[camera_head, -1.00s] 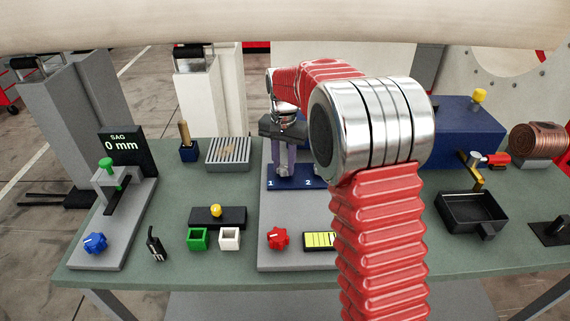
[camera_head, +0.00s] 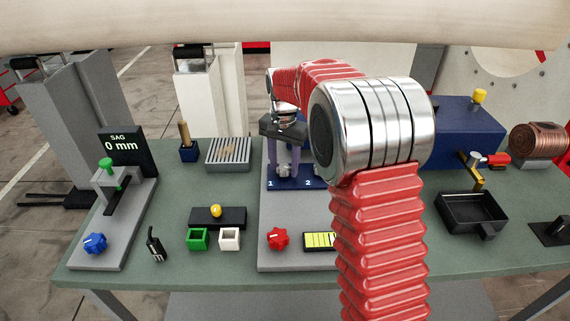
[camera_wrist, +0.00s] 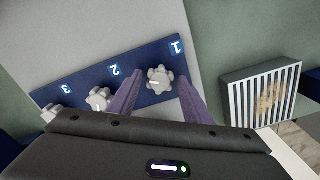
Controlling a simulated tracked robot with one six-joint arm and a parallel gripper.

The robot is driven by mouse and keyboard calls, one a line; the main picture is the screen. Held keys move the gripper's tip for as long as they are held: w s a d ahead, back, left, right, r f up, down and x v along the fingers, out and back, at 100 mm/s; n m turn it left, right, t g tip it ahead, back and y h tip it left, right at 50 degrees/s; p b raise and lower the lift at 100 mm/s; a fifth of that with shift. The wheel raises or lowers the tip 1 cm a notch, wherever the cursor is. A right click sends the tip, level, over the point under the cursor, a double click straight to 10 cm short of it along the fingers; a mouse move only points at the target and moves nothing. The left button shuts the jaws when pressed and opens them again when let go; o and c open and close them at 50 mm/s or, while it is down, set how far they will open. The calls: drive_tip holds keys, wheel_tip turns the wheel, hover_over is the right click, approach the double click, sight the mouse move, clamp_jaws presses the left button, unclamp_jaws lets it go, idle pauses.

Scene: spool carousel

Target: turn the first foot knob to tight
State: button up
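The first foot knob, grey and lobed with a white pointer line, sits beside the numeral 1 on the blue foot strip (camera_wrist: 60,88). In the wrist view this knob (camera_wrist: 159,78) lies between the tips of my two purple fingers. My gripper (camera_wrist: 160,84) is open, with a gap between each finger and the knob. In the head view my gripper (camera_head: 284,165) hangs over the strip, and the knob (camera_head: 283,171) shows between the fingers.
A slatted grey box (camera_head: 228,154) stands left of the strip. A red knob (camera_head: 278,238) and a yellow-green bar display (camera_head: 319,240) are at the front of the grey plate. A blue block (camera_head: 460,130) stands at the right. My arm hides the middle.

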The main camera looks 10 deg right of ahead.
wheel_tip(320, 180, up, 14)
drive_tip(key=shift+f, duration=0.15)
idle(0.7)
drive_tip(key=shift+w, duration=0.1)
drive_tip(key=n, duration=0.4)
approach(284, 166)
drive_tip(key=s, duration=0.3)
drive_tip(key=s+r+n+t, duration=0.1)
drive_tip(key=s+n+t, duration=0.2)
drive_tip(key=s, duration=2.7)
drive_tip(key=shift+s+r+n+t, duration=0.15)
drive_tip(key=shift+r+n+t, duration=0.2)
drive_tip(key=shift+t, duration=0.95)
